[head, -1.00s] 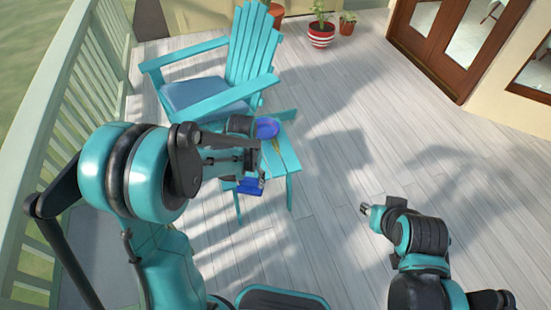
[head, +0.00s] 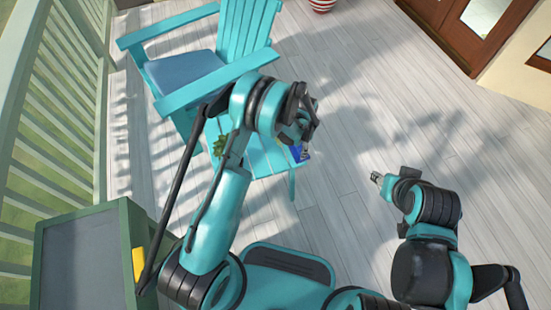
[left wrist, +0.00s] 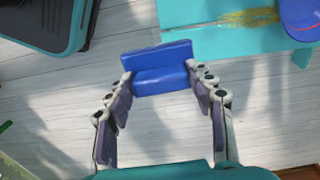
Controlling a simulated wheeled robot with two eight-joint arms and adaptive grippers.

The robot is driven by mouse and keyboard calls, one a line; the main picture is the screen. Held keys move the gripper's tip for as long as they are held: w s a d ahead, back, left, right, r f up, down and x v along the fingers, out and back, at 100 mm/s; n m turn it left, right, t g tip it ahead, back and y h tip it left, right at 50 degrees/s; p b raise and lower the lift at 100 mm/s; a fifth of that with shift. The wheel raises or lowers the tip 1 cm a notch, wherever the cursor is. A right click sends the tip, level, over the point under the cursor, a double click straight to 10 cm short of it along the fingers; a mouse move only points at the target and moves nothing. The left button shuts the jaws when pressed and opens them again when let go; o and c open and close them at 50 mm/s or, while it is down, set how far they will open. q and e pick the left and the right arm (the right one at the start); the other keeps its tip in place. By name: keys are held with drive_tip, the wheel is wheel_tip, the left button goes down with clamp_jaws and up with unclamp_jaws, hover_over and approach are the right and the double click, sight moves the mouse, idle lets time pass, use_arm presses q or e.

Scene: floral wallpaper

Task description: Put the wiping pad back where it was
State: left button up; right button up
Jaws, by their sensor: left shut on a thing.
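The wiping pad is a blue block (left wrist: 162,72); its blue end also shows in the head view (head: 299,153). My left gripper (left wrist: 163,84) is shut on it, with a finger at each end. In the head view the left gripper (head: 304,128) is beside the teal side table (head: 265,158), its fingers partly hidden by the wrist. In the left wrist view the pad is over floor boards, just off the edge of the side table (left wrist: 190,12). My right gripper (head: 377,178) hangs over bare floor; its fingers are too small to judge.
A yellow-green smear (left wrist: 250,17) and a blue dish (left wrist: 302,18) are on the side table. A teal armchair (head: 243,35) stands behind it. A green cart (head: 85,255) with a yellow item (head: 138,262) is at lower left, near the railing (head: 40,110). Floor at right is clear.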

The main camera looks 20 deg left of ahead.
use_arm(q)
drive_tip(key=shift+w+a+f+m+b, duration=0.15)
drive_tip(key=shift+f, duration=0.5)
drive_tip(key=shift+w+a+f+m+b, duration=0.15)
drive_tip(key=shift+f, duration=0.45)
drive_tip(key=a+f+b, duration=0.1)
drive_tip(key=a+f, duration=0.1)
drive_tip(key=a, duration=0.1)
drive_tip(key=w+a+f+b, duration=0.1)
drive_tip(key=a+f, duration=0.1)
drive_tip(key=a, duration=0.1)
drive_tip(key=w+a+f+b, duration=0.1)
drive_tip(key=a+f, duration=0.1)
drive_tip(key=a, duration=0.2)
drive_tip(key=shift+w+b, duration=0.2)
drive_tip(key=shift+b, duration=0.15)
wheel_tip(320, 180, down, 4)
drive_tip(key=shift+a+f+b, duration=0.1)
drive_tip(key=shift+b, duration=0.9)
drive_tip(key=o, duration=1.1)
